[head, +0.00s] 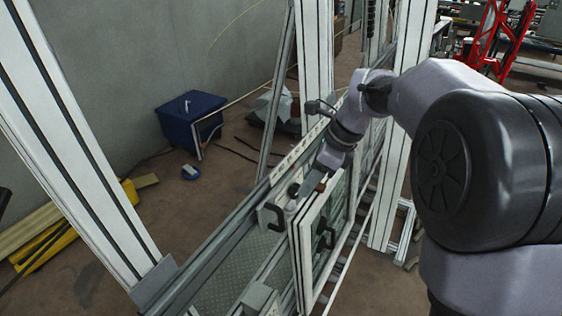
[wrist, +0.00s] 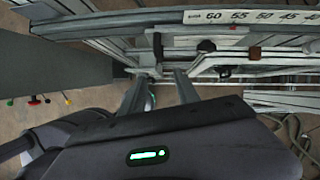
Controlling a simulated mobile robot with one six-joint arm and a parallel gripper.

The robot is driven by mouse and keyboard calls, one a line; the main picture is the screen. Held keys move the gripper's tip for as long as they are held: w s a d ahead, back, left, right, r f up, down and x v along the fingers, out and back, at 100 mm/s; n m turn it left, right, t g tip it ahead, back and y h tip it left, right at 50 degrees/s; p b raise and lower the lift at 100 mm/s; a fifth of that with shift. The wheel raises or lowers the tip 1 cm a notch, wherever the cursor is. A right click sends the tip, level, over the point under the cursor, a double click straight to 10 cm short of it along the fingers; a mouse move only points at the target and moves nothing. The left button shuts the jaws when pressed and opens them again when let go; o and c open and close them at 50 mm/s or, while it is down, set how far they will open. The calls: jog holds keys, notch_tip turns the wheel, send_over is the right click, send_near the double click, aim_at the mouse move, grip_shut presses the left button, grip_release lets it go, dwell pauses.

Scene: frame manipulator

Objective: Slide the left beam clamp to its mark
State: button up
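My gripper (head: 298,197) reaches down to the beam (head: 215,247) in the head view. In the wrist view my gripper (wrist: 160,78) shows two grey fingers spread apart, with no object clearly held between them. A black handle (wrist: 158,45) lies just beyond the gap between the fingertips; contact cannot be told. A pale block with a black handle (head: 271,217), apparently the left clamp, sits on the beam left of my gripper. A dark knob (wrist: 205,46) and a brown knob (wrist: 255,52) are farther right. A small red strip (wrist: 233,30) lies by the number scale (wrist: 255,16).
A framed panel with a black handle (head: 325,236) stands close right of my gripper. White uprights (head: 75,140) bound the frame. A blue box (head: 190,120) stands on the floor behind. Another black handle (wrist: 225,70) lies right of the fingers.

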aim_at(281, 220)
jog(key=x, duration=1.7)
jog(key=shift+a+f, duration=0.2)
jog(key=shift+f, duration=0.05)
jog(key=shift+s, duration=0.1)
grip_shut()
dwell(0.4)
